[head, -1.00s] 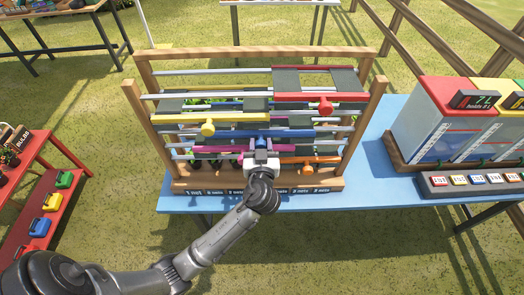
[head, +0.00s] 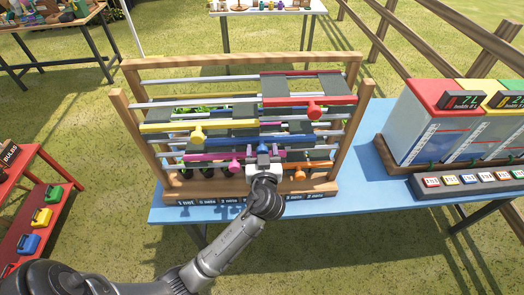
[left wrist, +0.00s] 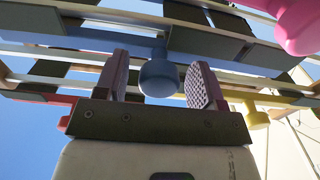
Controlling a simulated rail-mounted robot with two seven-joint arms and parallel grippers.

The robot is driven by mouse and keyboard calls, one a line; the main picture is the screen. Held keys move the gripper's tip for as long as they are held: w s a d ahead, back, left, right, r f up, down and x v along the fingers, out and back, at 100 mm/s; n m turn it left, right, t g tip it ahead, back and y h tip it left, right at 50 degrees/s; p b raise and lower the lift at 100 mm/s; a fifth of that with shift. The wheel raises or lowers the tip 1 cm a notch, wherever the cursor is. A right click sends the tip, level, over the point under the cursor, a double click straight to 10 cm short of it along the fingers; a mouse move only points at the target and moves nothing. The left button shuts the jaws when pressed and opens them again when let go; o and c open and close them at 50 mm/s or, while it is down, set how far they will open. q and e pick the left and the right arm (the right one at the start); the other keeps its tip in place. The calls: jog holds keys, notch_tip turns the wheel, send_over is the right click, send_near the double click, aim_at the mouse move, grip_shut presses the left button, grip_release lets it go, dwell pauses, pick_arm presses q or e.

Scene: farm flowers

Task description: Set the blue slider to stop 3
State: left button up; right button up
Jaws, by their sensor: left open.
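The blue slider's round knob (left wrist: 158,78) hangs from its bar in the left wrist view. My left gripper (left wrist: 160,82) is open, with one finger on each side of the knob and visible gaps beside it. In the head view my left gripper (head: 263,159) is at the front of the wooden rack (head: 118,120), reaching up from below. It hides part of the blue slider there. My right gripper is not in view.
The rack also carries a yellow knob (head: 197,137), a red knob (head: 314,109), a pink knob (head: 234,165) and an orange knob (head: 299,173). The pink and orange knobs flank my gripper. Number labels (head: 240,201) run along the base. Colour-topped bins (head: 440,115) stand at right.

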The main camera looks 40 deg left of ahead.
pick_arm(q)
jog(key=b+v, duration=0.1)
jog(key=v, duration=1.3)
jog(key=shift+b, duration=0.4)
jog(key=shift+a, duration=0.1)
